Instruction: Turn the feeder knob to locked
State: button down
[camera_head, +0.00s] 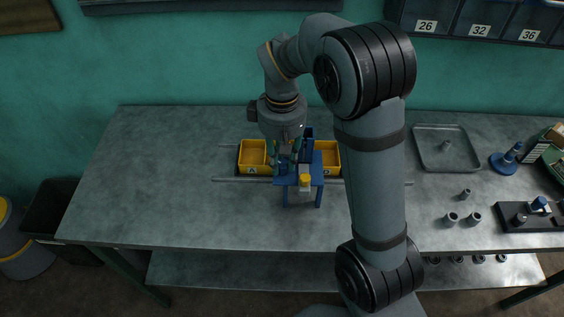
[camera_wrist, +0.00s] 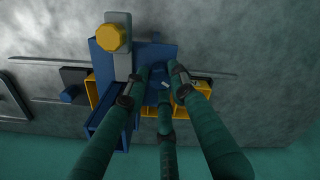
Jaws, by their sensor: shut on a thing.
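A blue feeder (camera_head: 288,182) stands on the workbench (camera_head: 170,175), with a blue plate and legs; it also shows in the wrist view (camera_wrist: 105,132). My gripper (camera_head: 283,165) points down over the feeder's left part. In the wrist view my gripper (camera_wrist: 159,82) has its three green fingers closed around a dark blue knob (camera_wrist: 158,88) with a small pale mark. The fingers partly hide the knob, and its exact angle is hard to tell. In the head view the knob is hidden behind the fingers. A yellow faceted cap (camera_wrist: 111,38) sits on a grey bar beside it.
Yellow bins (camera_head: 252,157) flank the feeder, near thin rails (camera_head: 240,180) lying on the bench. A grey tray (camera_head: 446,150) is to the right, with loose grey cylinders (camera_head: 450,218) and a black fixture (camera_head: 530,217). The bench's left half is clear.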

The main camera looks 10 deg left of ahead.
jog(key=m+b, duration=0.2)
jog(key=m, duration=0.4)
jog(key=shift+f+m+b, duration=0.1)
jog(key=shift+m+b, duration=0.2)
jog(key=shift+b, duration=0.05)
jog(key=m+b, duration=0.2)
jog(key=m, duration=0.3)
dwell(0.4)
jog(key=c, duration=1.5)
grip_release()
jog(key=shift+o, duration=0.2)
